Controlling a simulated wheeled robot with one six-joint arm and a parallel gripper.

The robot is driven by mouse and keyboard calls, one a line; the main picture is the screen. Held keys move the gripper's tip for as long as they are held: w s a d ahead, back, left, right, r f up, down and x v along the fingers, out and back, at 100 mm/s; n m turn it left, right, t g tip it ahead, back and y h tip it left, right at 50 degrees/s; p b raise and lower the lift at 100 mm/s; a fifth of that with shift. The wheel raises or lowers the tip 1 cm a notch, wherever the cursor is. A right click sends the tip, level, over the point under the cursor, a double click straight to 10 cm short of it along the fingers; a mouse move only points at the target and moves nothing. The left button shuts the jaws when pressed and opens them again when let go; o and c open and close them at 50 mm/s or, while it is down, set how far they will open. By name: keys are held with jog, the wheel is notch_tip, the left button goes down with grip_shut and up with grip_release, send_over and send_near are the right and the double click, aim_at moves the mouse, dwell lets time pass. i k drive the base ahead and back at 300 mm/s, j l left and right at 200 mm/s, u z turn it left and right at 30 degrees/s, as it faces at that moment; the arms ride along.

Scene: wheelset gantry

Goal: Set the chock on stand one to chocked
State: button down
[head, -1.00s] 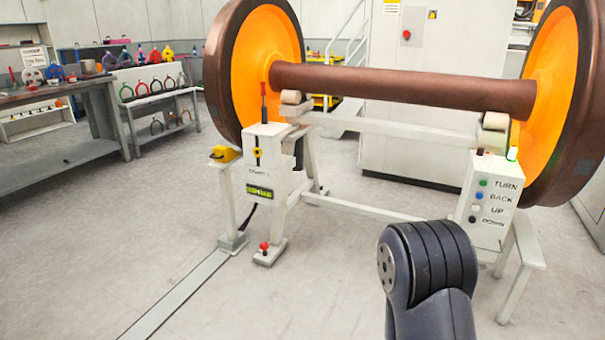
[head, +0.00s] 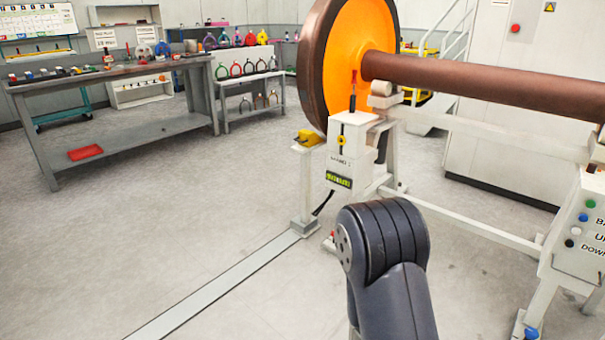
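The white stand (head: 352,150) at the near left end of the wheelset has a lettered front, too small to read surely, with a yellow knob in a dark slot (head: 341,140) and a green display (head: 339,180). A red-tipped upright lever (head: 353,90) rises from its top, beside the orange-faced wheel (head: 362,45). I cannot tell which part is the chock or how it is set. My gripper is out of view.
A control box with coloured buttons (head: 583,225) stands at the right edge. A yellow device (head: 309,138) sits on a post by a floor strip (head: 215,287). A workbench (head: 120,140) and shelf (head: 250,95) stand at the back left. Floor between is clear.

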aim_at(306, 138)
jog(key=i+j+u, duration=0.1)
jog(key=i+u, duration=0.2)
jog(key=i, duration=0.3)
jog(key=i+u, duration=0.3)
jog(key=i, duration=0.35)
jog(key=i+l+u, duration=0.25)
jog(key=i, duration=0.35)
jog(key=i+l, duration=0.2)
jog(key=i, duration=0.35)
jog(key=i+l, duration=0.15)
jog(key=i, duration=0.4)
jog(key=i+l, duration=0.2)
jog(key=i, duration=0.3)
jog(key=i+u, duration=0.05)
